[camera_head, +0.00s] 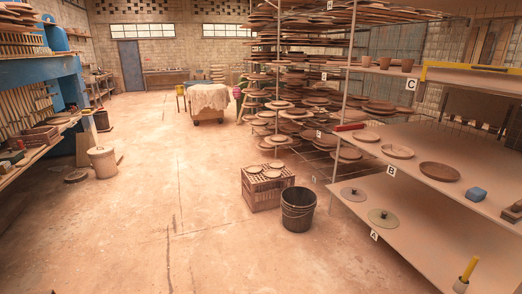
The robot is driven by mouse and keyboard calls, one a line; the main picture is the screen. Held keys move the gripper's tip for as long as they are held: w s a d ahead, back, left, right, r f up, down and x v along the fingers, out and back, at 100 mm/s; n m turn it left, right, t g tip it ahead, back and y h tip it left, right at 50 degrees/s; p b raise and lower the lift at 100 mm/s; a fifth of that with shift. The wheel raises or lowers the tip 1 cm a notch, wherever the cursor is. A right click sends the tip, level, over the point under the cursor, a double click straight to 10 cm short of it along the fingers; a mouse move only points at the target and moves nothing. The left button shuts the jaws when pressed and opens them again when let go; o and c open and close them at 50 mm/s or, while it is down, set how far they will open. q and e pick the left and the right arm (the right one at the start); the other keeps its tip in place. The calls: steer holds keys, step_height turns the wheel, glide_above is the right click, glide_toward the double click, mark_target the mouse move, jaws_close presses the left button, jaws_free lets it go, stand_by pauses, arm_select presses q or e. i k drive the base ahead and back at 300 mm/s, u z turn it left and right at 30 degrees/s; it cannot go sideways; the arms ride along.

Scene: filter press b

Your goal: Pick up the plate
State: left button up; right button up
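Several round clay pieces could be the plate, and I cannot tell which one is meant. On the shelf marked B at the right lie a small disc (367,136), a pale rimmed plate (398,151) and a larger brown plate (440,171). On the lower shelf marked A lie a grey lidded disc (353,194) and a greenish one (382,218), each with a small knob. More flat plates (271,174) lie on a slatted crate (262,194). Many others fill the tall rack behind. Neither gripper is in view.
A dark bucket (298,209) stands beside the crate, left of the shelves. A blue block (477,194) and a red object (349,127) lie on shelf B. A yellow stick in a holder (461,285) is at bottom right. The floor (150,220) is open at left and centre.

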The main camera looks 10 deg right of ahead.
mark_target(396, 151)
steer(key=z, duration=0.2)
steer(key=i, duration=1.65)
steer(key=z, duration=0.55)
